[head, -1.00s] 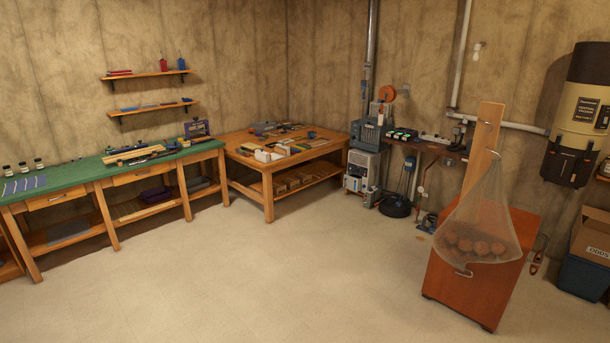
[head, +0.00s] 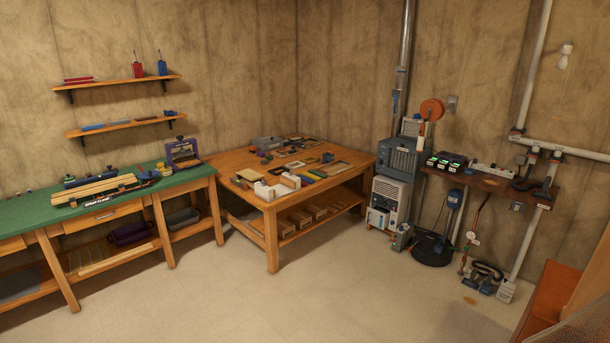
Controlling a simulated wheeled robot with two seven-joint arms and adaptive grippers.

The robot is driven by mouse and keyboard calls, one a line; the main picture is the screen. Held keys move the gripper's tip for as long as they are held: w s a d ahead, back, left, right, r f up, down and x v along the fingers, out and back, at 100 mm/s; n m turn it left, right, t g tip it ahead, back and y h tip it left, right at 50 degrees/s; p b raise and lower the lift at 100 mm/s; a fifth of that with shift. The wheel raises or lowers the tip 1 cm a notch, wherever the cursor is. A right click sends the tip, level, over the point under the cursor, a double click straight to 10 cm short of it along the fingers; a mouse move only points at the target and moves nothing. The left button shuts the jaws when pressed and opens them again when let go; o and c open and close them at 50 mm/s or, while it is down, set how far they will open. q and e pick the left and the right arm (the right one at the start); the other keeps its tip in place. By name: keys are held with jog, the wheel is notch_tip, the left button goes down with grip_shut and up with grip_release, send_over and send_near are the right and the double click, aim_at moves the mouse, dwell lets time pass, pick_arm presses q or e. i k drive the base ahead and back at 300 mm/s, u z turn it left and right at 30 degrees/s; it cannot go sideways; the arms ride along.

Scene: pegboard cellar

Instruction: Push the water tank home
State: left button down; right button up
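Neither of my grippers is in the head view. A white boxy appliance (head: 393,193) with a slatted upper front stands on the floor against the back wall, right of the wooden table. A whitish panel with blue parts (head: 378,218), possibly the water tank, is at its lower front. I cannot tell at this size whether it sits flush or sticks out. A grey-blue machine (head: 401,161) stands on or just behind the appliance.
A wooden table (head: 262,196) stands left of the appliance, and a green-topped workbench (head: 40,222) further left. A black round object (head: 432,250) lies on the floor beside it. A wall shelf (head: 480,182) and pipes are right. An orange-brown cabinet (head: 548,300) is at lower right. The middle floor is clear.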

aim_at(377, 216)
jog(key=z, duration=0.15)
jog(key=i, duration=2.65)
jog(key=z, duration=0.65)
jog(key=i, duration=2.2)
jog(key=z, duration=0.6)
jog(key=i, duration=1.15)
jog(key=z, duration=0.1)
